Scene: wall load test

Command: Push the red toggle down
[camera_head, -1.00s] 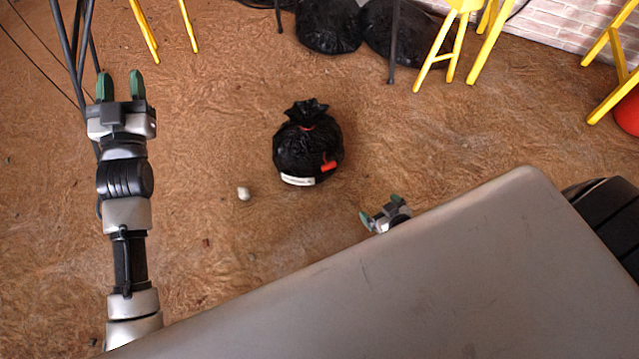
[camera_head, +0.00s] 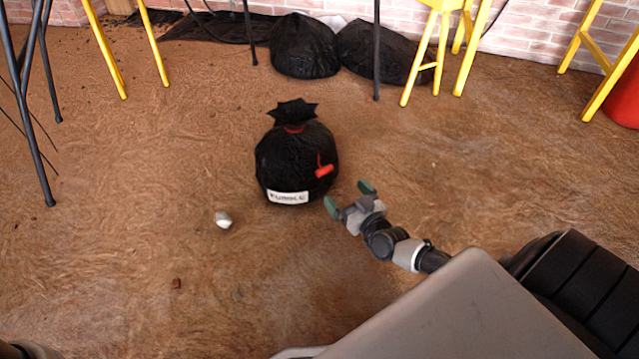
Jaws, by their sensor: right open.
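A red toggle (camera_head: 324,168) sits on the right side of a black, bag-shaped thing (camera_head: 283,160) that stands on the brown floor. The black thing has a gathered top and a white label (camera_head: 288,197) low on its front. My right gripper (camera_head: 348,194) is just below and right of the toggle, its green-tipped fingers apart and pointing up-left toward the black thing. It is empty and looks apart from the toggle. My left gripper is not in view.
A small whitish lump (camera_head: 223,219) lies on the floor left of the black thing. Black bags (camera_head: 304,46) lie by the brick wall (camera_head: 520,25). Yellow legs (camera_head: 425,55) and dark legs stand at the back. A red object (camera_head: 625,100) is at the right edge.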

